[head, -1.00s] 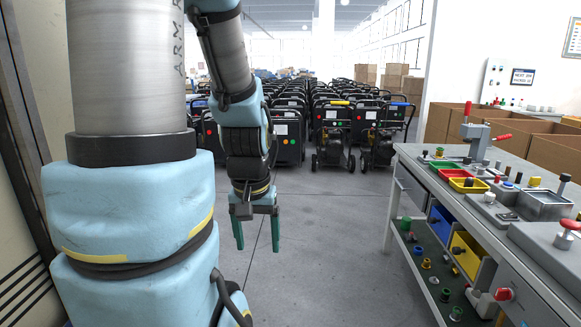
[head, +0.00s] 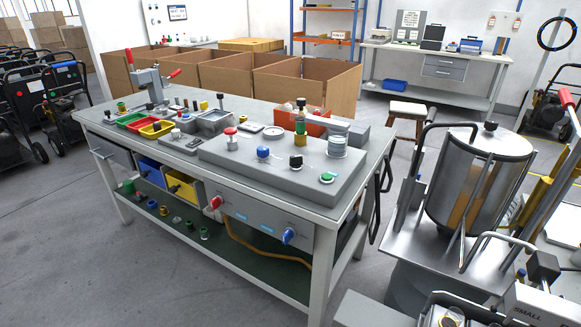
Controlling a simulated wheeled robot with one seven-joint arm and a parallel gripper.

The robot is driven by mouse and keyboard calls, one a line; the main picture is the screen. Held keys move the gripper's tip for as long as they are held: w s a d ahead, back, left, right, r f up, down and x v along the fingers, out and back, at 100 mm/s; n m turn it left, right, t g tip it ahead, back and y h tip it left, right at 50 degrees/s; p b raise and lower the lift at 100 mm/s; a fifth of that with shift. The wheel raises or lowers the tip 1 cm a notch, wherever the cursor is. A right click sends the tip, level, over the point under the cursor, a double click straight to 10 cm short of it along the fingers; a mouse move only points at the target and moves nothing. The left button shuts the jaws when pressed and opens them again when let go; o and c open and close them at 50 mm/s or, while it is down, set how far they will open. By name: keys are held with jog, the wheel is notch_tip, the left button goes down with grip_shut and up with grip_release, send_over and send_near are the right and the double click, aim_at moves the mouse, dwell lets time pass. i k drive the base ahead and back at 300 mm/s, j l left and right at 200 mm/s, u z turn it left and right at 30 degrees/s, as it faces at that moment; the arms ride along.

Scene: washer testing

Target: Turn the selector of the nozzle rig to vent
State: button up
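A grey box-shaped rig (head: 285,177) lies on the right part of the workbench. On its top are a red knob (head: 231,138), a blue knob (head: 263,153), a black knob (head: 296,161), a green knob (head: 327,177) and a round gauge (head: 273,131). A fitting with a black top and green and yellow body (head: 301,122) stands upright behind them. I cannot tell which part is the selector, and no vent label is legible. My gripper is not in the current head view.
A steel tank (head: 476,185) and cart crowd the right. Floor is clear at front left (head: 90,270).

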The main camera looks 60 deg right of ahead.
aim_at(295, 162)
jog(key=l+z, duration=0.35)
jog(key=i+l+z, duration=0.1)
jog(key=l+z, duration=0.25)
jog(key=i+l+z, duration=0.15)
jog(key=l+z, duration=0.2)
